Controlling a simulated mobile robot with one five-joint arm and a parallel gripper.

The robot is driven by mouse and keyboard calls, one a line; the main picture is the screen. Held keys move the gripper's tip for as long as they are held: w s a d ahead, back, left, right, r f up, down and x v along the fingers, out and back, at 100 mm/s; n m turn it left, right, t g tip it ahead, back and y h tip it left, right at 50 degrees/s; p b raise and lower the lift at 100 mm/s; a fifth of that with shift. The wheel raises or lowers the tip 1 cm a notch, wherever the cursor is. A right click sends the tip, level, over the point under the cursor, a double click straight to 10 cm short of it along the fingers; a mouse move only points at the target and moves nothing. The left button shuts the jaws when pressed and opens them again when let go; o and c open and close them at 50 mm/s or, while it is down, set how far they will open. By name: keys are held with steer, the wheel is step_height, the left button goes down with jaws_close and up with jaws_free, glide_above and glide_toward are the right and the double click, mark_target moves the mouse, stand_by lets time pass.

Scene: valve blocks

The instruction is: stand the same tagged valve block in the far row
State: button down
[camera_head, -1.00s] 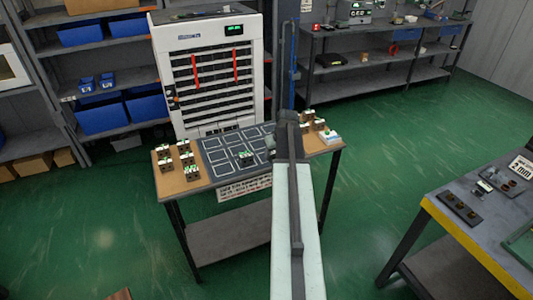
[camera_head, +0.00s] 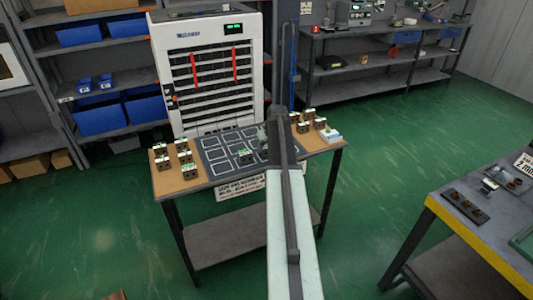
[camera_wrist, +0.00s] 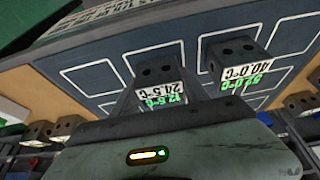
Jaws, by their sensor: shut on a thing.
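A dark valve block (camera_wrist: 155,72) with a white tag on which I read about 24.5 °C, green digits below, sits between the fingers of my gripper (camera_wrist: 158,84) in the wrist view. My gripper is shut on it. A second tagged block (camera_wrist: 233,58), reading about 40.0 °C, stands beside it on the mat; it also shows in the head view (camera_head: 245,156). The blue-grey mat (camera_wrist: 95,45) has white outlined cells. In the head view my arm hides the held block. I cannot tell whether the held block touches the mat.
Several tagged blocks stand on the brown tabletop left (camera_head: 184,157) and right (camera_head: 305,125) of the mat. A white rack cabinet (camera_head: 210,70) rises behind the table. A workbench (camera_head: 470,200) stands at the right. Most mat cells in view are empty.

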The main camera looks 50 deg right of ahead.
steer(key=shift+f, duration=0.1)
steer(key=c, duration=0.6)
jaws_free()
steer(key=p+v, duration=1.1)
steer(key=v, duration=0.1)
steer(key=shift+s+a+r, duration=0.1)
steer(key=shift+r, duration=0.1)
